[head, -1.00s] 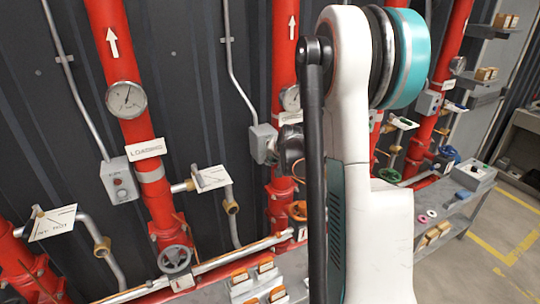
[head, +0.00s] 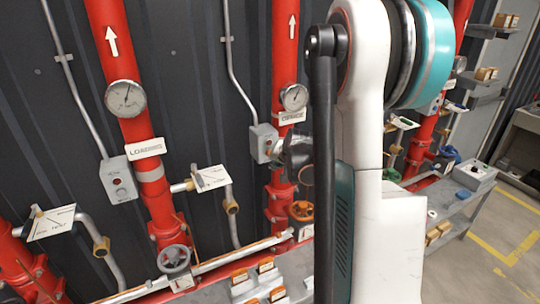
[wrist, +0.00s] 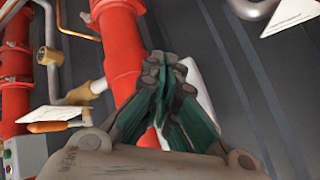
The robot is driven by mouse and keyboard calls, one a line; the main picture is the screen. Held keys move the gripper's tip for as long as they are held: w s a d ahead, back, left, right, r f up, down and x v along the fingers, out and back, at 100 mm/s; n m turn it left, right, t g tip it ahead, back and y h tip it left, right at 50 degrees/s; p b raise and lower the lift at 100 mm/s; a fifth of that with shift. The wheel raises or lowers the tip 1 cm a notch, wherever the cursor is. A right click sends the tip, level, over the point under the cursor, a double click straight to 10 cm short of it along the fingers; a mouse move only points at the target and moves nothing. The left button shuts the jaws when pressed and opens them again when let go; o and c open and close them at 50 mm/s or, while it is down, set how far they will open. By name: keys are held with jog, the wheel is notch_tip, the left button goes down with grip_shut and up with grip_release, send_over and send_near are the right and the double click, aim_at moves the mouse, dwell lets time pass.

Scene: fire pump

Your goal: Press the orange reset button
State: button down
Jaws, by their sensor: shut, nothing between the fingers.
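I cannot make out an orange reset button for certain. A grey control box (head: 119,180) with a small reddish button hangs beside the left red pipe in the head view. A second grey box (head: 264,143) sits by the middle pipe; I cannot see a button on its face. My gripper (head: 296,152) is a dark shape just right of this second box, partly hidden by my arm. In the wrist view my gripper (wrist: 168,64) is shut and empty, in front of a red pipe (wrist: 117,50) and a pale panel or box (wrist: 200,92), which its fingers partly cover.
Gauges (head: 126,98) and white label plates mark the pipes. A grey bench (head: 300,268) holds orange-topped parts. A box with red and green buttons (wrist: 24,158) shows in the wrist view.

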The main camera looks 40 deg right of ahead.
jog(key=s, duration=0.1)
jog(key=s+a, duration=0.1)
jog(key=s, duration=0.1)
jog(key=shift+s, duration=0.25)
dwell(0.7)
